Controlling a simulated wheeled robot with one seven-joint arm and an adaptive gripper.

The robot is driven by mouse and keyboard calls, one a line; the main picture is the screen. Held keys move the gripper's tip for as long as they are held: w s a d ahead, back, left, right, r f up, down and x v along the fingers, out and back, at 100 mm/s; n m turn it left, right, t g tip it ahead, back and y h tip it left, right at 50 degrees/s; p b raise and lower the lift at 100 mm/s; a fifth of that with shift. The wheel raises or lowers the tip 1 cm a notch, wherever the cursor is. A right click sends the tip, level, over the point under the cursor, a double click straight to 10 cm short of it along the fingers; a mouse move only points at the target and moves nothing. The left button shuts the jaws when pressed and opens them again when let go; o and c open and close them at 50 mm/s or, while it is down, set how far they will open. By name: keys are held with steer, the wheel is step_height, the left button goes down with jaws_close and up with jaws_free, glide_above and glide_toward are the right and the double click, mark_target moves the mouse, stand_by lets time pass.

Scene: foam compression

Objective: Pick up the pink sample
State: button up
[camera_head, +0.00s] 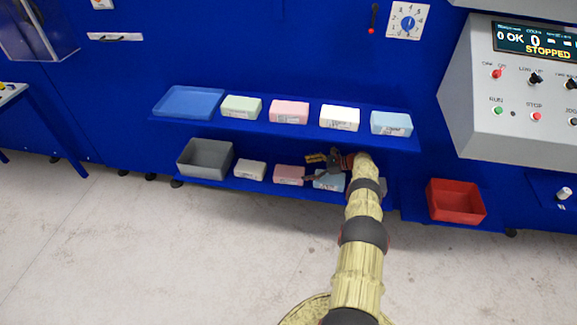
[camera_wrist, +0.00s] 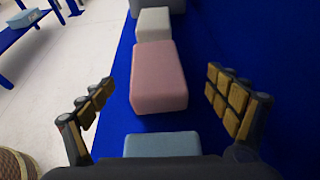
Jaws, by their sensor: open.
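A pink sample (camera_head: 289,174) lies on the lower blue shelf (camera_head: 258,186), between a white sample and a light blue one. It also shows in the wrist view (camera_wrist: 159,78), in the middle between my fingers. A second pink sample (camera_head: 289,112) with a label sits on the upper shelf. My gripper (camera_wrist: 160,82) is open and empty, with a finger on each side of the lower pink sample. In the head view my gripper (camera_head: 318,166) is just right of that sample and partly covers the light blue sample.
On the lower shelf are a white sample (camera_head: 250,169), a light blue sample (camera_head: 328,181) and a grey bin (camera_head: 205,158). The upper shelf overhangs with a blue tray (camera_head: 188,102) and several samples. A red bin (camera_head: 456,200) stands right; the control panel reads STOPPED.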

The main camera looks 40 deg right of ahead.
mark_target(292, 171)
steer(key=shift+s+a+f+n+y, duration=0.1)
steer(key=shift+s+f+n+y, duration=0.2)
steer(key=shift+n, duration=0.1)
steer(key=shift+w+a+f+g, duration=0.2)
steer(key=shift+g, duration=0.2)
steer(key=shift+b+x, duration=1.05)
steer(key=shift+x, duration=2.55)
steer(key=shift+w+d+r, duration=0.15)
steer(key=shift+w+r, duration=0.05)
steer(key=shift+c, duration=0.7)
steer(key=c, duration=0.7)
steer(key=shift+c, duration=0.4)
